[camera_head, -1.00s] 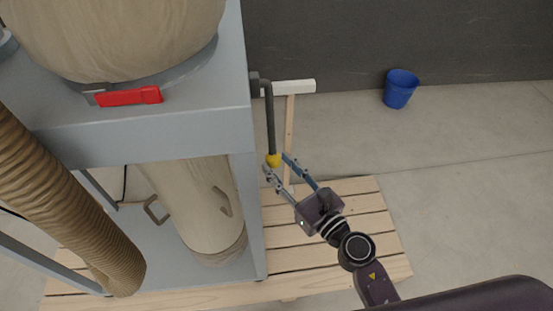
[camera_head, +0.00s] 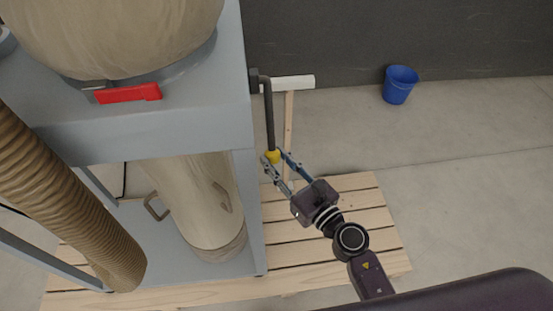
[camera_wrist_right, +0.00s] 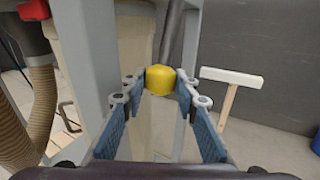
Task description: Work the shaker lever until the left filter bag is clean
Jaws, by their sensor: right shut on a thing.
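The shaker lever (camera_head: 268,115) is a dark bent rod on the right side of the grey machine frame, hanging down to a yellow knob (camera_head: 273,156). My right gripper (camera_head: 274,160) is shut on the yellow knob. In the right wrist view the knob (camera_wrist_right: 160,79) sits between the fingertips. A beige, dirt-streaked filter bag (camera_head: 115,35) stands on top of the frame at upper left, with its upper part out of view. A red clamp handle (camera_head: 128,94) is at its base. My left gripper is not in view.
A beige collection bag (camera_head: 195,205) hangs inside the lower frame. A ribbed brown hose (camera_head: 65,200) runs along the left. Wooden slats (camera_head: 355,225) lie under the machine. A white-topped wooden T-stand (camera_head: 290,83) and a blue bucket (camera_head: 400,86) stand behind, with open floor at right.

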